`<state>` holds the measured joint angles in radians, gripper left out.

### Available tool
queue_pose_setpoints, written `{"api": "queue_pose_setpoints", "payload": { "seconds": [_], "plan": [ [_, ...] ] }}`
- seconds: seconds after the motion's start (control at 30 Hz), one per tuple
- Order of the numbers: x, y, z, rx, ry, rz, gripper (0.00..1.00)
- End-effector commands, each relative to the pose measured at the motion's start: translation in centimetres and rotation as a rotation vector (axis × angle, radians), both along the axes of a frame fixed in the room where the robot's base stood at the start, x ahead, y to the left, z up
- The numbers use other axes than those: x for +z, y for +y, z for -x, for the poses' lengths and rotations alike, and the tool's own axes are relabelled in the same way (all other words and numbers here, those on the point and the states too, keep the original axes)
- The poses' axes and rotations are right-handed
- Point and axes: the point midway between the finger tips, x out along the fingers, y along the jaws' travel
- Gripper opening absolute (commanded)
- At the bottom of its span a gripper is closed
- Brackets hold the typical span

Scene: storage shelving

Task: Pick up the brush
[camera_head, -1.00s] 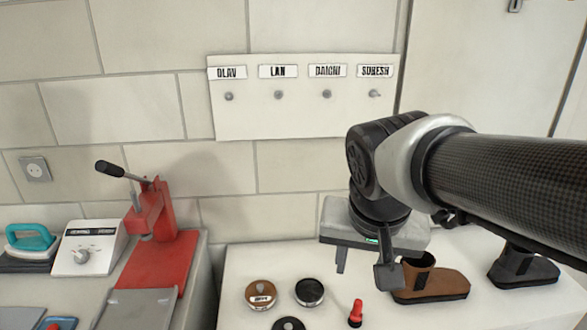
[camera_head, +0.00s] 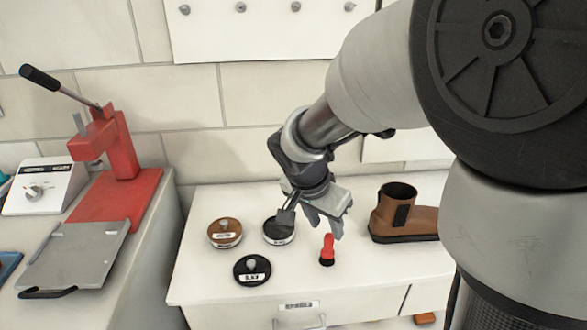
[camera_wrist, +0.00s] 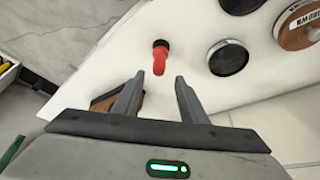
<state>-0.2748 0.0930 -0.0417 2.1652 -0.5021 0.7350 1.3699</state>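The brush (camera_head: 327,250) has a red handle and a black base, and stands on the white cabinet top. In the wrist view the brush (camera_wrist: 160,58) appears just beyond my fingertips, in line with the gap between them. My gripper (camera_head: 311,222) is above the cabinet top, slightly left of the brush in the head view. Its fingers (camera_wrist: 159,80) are spread open with nothing between them.
A brown tin (camera_head: 225,232), a dark tin (camera_head: 270,231) and a black tin (camera_head: 252,268) sit left of the brush. A brown boot (camera_head: 408,215) stands to the right. A red press (camera_head: 110,150) is on the left counter.

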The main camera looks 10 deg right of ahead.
Motion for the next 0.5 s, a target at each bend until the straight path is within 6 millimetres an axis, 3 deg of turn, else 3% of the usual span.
{"api": "queue_pose_setpoints", "payload": {
  "seconds": [0.03, 0.13, 0.5],
  "plan": [
    [-1.4, -0.4, -0.2, -0.002, 0.004, 0.001, 0.38],
    [-2.8, -0.8, -0.7, -0.002, 0.002, 0.0, 0.38],
    [-5.3, -1.5, -1.2, -0.002, 0.002, 0.0, 0.38]
  ]
}}
